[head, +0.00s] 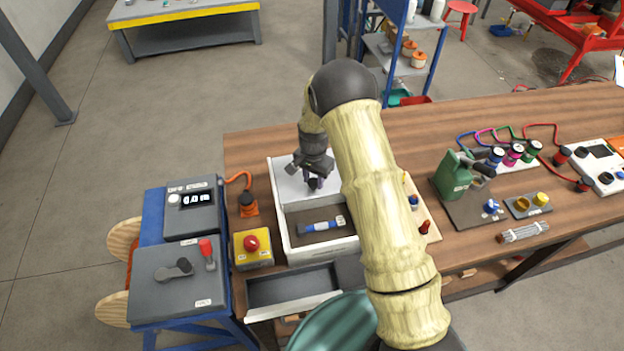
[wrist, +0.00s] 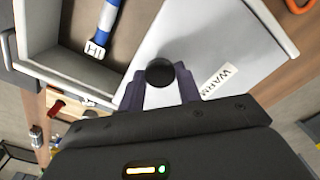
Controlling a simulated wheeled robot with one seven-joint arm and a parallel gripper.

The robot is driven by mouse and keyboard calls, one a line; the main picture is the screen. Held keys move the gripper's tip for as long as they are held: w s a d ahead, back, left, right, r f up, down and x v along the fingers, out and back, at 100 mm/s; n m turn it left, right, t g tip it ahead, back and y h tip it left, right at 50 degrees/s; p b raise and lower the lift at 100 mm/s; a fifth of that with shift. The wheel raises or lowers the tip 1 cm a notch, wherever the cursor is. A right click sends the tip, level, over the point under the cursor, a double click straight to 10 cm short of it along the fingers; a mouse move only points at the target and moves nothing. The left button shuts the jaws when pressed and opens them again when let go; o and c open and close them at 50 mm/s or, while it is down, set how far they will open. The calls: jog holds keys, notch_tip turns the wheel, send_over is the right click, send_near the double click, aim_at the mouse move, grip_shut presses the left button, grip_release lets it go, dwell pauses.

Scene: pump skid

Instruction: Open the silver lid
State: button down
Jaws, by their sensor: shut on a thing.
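The silver lid (head: 291,187) lies over the back part of a white box (head: 287,238) on the wooden bench. The front part of the box is uncovered and shows a blue and white tool (head: 322,225) on its dark floor. In the wrist view the lid (wrist: 200,50) is a flat plate with a label reading "WARM" and a round black knob (wrist: 159,72). My gripper (head: 314,184) is over the lid, and in the wrist view its two fingers (wrist: 160,84) are shut on the knob from both sides.
A yellow box with a red button (head: 251,243) stands left of the white box. A grey tray (head: 293,287) is in front.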

jog(key=shift+s, duration=0.1)
jog(key=c, duration=1)
grip_release()
jog(key=shift+d, duration=0.2)
jog(key=shift+o, duration=0.2)
jog(key=shift+a, duration=0.15)
jog(key=shift+r, duration=0.45)
notch_tip(320, 180, up, 17)
jog(key=b, duration=0.4)
jog(key=shift+f, duration=0.2)
jog(key=shift+d, duration=0.25)
